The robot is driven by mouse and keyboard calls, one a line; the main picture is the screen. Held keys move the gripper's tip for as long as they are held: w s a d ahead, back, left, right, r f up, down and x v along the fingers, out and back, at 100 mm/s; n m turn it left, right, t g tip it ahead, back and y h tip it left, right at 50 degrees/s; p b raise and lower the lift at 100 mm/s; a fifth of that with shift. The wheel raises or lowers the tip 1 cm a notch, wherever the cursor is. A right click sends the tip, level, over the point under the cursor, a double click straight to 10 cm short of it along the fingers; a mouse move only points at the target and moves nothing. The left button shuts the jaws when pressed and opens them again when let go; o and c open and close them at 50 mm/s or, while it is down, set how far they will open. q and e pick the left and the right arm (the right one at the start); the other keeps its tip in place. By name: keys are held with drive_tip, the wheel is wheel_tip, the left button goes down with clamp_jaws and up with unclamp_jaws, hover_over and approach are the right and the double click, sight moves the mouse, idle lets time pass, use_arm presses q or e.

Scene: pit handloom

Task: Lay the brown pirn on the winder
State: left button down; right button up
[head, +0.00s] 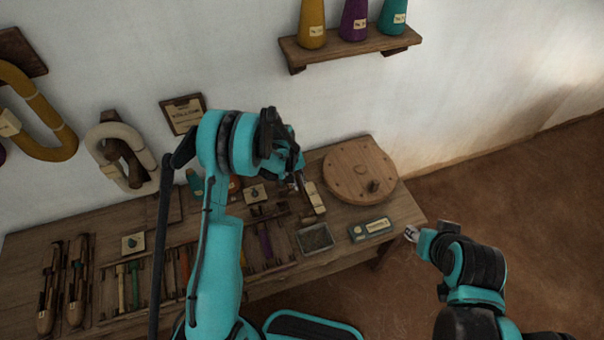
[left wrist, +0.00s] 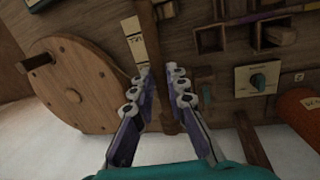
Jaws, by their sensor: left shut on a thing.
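The winder has a round wooden wheel (head: 350,172) with a peg handle, at the back right of the bench. The wheel also fills the left of the left wrist view (left wrist: 75,85). A wooden piece with a pale label (head: 315,198) stands beside the wheel. My left gripper (head: 297,180) is above the bench just left of this piece. In the left wrist view its fingers (left wrist: 160,88) are closed about a slim brown stick, which looks like the brown pirn (left wrist: 167,112). Its far end is hard to separate from the wood behind. My right gripper (head: 411,234) is off the bench's right front corner; its fingers are too small to judge.
A dark metal tray (head: 316,238) and a teal labelled box (head: 370,230) lie before the wheel. A rack with a purple pirn (head: 265,243) is left of the tray. A dial box (head: 255,193) stands behind. Shuttles (head: 76,280) lie far left. A shelf (head: 350,46) holds cones above.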

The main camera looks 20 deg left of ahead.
sight(298, 182)
use_arm(q)
drive_tip(key=shift+w+a+f+n, duration=0.1)
drive_tip(key=shift+w+f+n, duration=0.3)
drive_tip(key=shift+w+f, duration=0.05)
drive_tip(key=shift+f, duration=0.2)
drive_tip(key=shift+f+b, duration=0.5)
drive_tip(key=shift+f, duration=0.75)
wheel_tip(298, 182, down, 4)
drive_tip(key=b, duration=0.3)
drive_tip(key=shift+f, duration=0.25)
drive_tip(key=shift+f+b, duration=0.7)
drive_tip(key=shift+b, duration=0.1)
drive_tip(key=c, duration=1.1)
unclamp_jaws()
